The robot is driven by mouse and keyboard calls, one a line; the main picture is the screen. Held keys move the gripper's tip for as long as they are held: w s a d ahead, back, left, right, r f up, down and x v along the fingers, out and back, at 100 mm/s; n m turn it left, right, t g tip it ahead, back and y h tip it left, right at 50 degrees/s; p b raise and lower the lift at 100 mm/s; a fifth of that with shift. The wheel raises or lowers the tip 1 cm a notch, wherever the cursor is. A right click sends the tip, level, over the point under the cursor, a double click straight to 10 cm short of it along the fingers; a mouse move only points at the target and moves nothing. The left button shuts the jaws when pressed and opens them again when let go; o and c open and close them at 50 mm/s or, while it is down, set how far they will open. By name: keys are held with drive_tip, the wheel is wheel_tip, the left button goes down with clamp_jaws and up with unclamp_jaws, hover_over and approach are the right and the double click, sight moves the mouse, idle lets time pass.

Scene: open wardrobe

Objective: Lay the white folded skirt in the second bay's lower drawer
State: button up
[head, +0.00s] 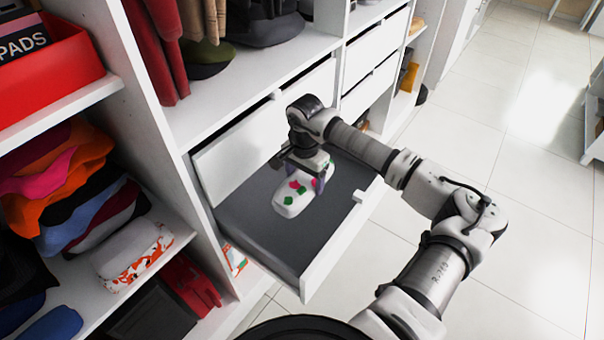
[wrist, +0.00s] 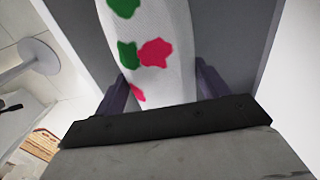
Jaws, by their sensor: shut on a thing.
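The white folded skirt (head: 291,199), with green and pink patches, is at the open lower drawer (head: 254,221) of the second bay. The drawer is pulled out, with a dark grey floor and a white front. My gripper (head: 309,178) reaches down over the drawer and is shut on the skirt's far end. In the wrist view the skirt (wrist: 160,55) lies between the two purple-grey fingers (wrist: 160,95). The drawer floor (wrist: 232,40) shows beyond it. I cannot tell whether the skirt's underside touches the drawer floor.
A shut upper drawer (head: 232,150) sits just behind the open one. The left bay holds a red box (head: 50,70), a pile of folded clothes (head: 65,185) and a white-and-orange folded item (head: 130,255). Drawer floor around the skirt is bare. Tiled floor (head: 470,120) is open at right.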

wheel_tip(320, 180, down, 17)
drive_tip(key=b, duration=0.6)
drive_tip(key=shift+r, duration=0.15)
drive_tip(key=shift+f+b, duration=0.4)
idle(0.7)
drive_tip(key=o, duration=0.8)
drive_tip(key=shift+o, duration=0.2)
drive_tip(key=shift+c, duration=0.5)
drive_tip(key=shift+r, duration=0.1)
wheel_tip(320, 180, up, 9)
drive_tip(key=p, duration=0.4)
